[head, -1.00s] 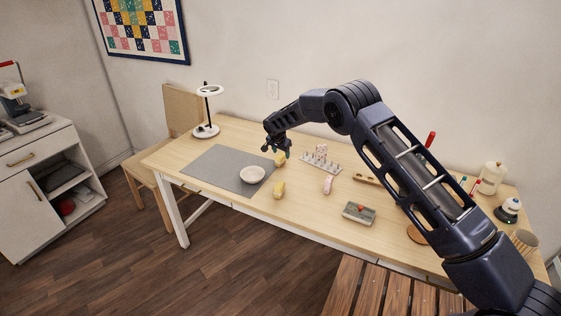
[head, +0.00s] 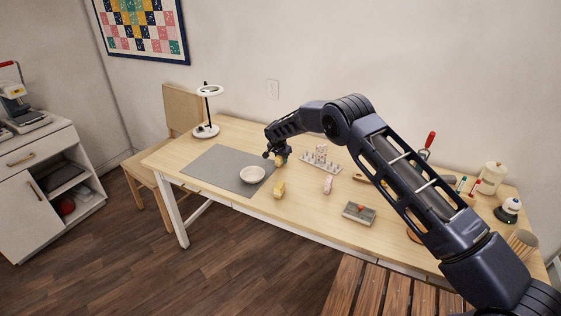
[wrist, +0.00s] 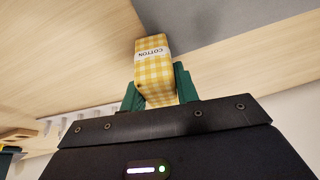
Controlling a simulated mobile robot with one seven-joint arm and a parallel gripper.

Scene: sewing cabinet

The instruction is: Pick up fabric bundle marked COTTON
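The fabric bundle marked COTTON (wrist: 154,70) is yellow and white checked with a white label. In the wrist view it lies between the two green fingers of my gripper (wrist: 160,90), one close on each side. I cannot tell whether both fingers press on it. In the head view my gripper (head: 277,157) is low over the table at this bundle (head: 281,160), just behind the grey mat, and partly hides it. A second yellow bundle (head: 279,189) lies nearer the front edge, and a pink one (head: 328,184) lies to the right; their labels are unreadable here.
A white bowl (head: 252,174) stands on the grey mat (head: 215,163). A spool rack (head: 320,163) is right of my gripper. A ring lamp (head: 207,130) stands at the back left. A small grey box (head: 358,213) lies right of the pink bundle.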

